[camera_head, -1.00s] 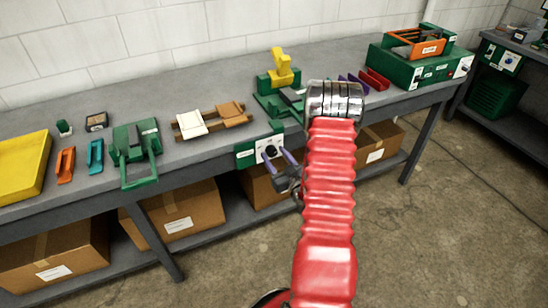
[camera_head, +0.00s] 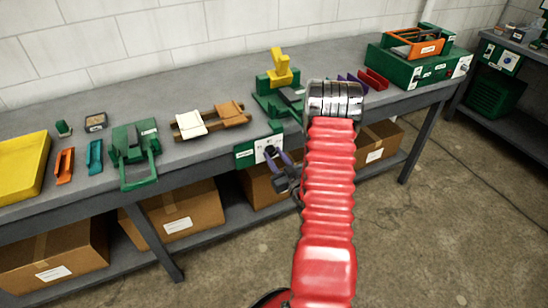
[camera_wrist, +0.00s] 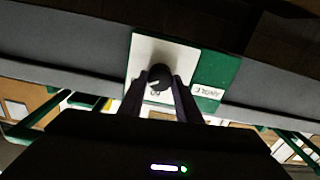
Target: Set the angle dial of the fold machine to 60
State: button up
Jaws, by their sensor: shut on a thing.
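The angle dial is a small black round knob with a pale pointer mark, seen in the wrist view (camera_wrist: 159,76). It sits on a white plate (camera_wrist: 148,48) on a green panel (camera_wrist: 217,72) with a white label at the bench's front edge. The same panel shows in the head view (camera_head: 244,156). My gripper (camera_wrist: 159,84) has its two purple-grey fingers on either side of the knob, shut on it. In the head view my gripper (camera_head: 276,158) partly hides the knob. Marks on the plate are too small to read surely.
A green machine with a yellow top (camera_head: 281,76) stands on the bench (camera_head: 330,57) above the panel. A green clamp-like device (camera_head: 136,155) and a wooden jig (camera_head: 210,121) stand to the left. Cardboard boxes (camera_head: 180,212) fill the lower shelf. The floor in front is clear.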

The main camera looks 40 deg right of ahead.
jog(key=shift+w+a, duration=0.1)
jog(key=n, duration=0.5)
jog(key=shift+n, duration=0.3)
jog(key=n, duration=0.5)
jog(key=shift+w+a+f+n, duration=0.1)
jog(key=shift+a+n, duration=0.1)
jog(key=shift+n, duration=0.2)
jog(key=o, duration=1.1)
jog(key=shift+d, duration=0.1)
jog(key=shift+c, duration=0.2)
jog(key=shift+s, duration=0.5)
jog(key=v, duration=1.3)
